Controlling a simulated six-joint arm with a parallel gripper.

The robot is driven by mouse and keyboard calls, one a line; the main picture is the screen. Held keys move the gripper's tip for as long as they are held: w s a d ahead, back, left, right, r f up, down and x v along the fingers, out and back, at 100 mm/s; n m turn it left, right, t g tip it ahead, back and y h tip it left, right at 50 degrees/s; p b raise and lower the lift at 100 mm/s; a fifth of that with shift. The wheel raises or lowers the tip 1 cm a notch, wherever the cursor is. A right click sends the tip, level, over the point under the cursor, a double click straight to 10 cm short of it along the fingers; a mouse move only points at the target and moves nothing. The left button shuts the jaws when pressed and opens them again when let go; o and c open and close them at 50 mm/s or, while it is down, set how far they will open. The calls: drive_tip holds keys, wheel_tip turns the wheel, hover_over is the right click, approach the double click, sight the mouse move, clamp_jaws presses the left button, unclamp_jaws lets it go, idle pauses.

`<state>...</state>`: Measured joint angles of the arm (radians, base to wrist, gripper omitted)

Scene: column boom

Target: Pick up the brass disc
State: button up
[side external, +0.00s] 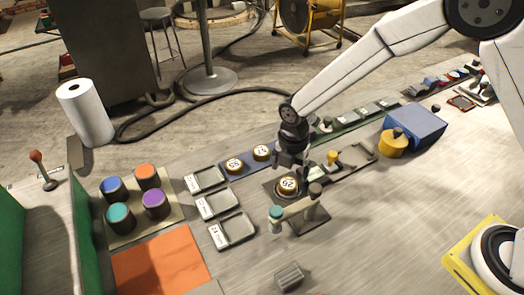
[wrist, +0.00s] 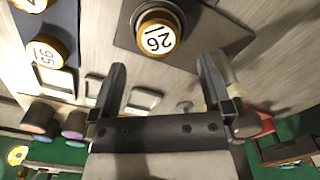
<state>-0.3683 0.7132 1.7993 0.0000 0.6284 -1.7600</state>
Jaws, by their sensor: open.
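Round discs with brass-coloured rims and white numbered faces are in view; I cannot tell from the task which one is meant. The disc marked 26 (side external: 287,186) sits on a dark square pad (side external: 268,191), and it is at the top middle of the wrist view (wrist: 157,37). Two more discs, one at left (side external: 235,165) and one at right (side external: 262,152), sit on a blue mat (side external: 228,174). My gripper (side external: 291,168) is open and empty, just above and behind the 26 disc. In the wrist view its fingers (wrist: 162,75) stand apart, with the disc beyond their tips.
A bar with a teal knob (side external: 276,213) stands just in front of the pad. Three shallow labelled trays (side external: 232,230) lie left. Several coloured pots (side external: 155,203) and an orange sheet (side external: 160,267) are farther left. A yellow cylinder (side external: 392,144) and blue box (side external: 418,128) stand right.

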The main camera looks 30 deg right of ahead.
sight(288, 183)
drive_tip(key=shift+w+f, duration=0.1)
drive_tip(key=shift+f, duration=2.45)
clamp_jaws()
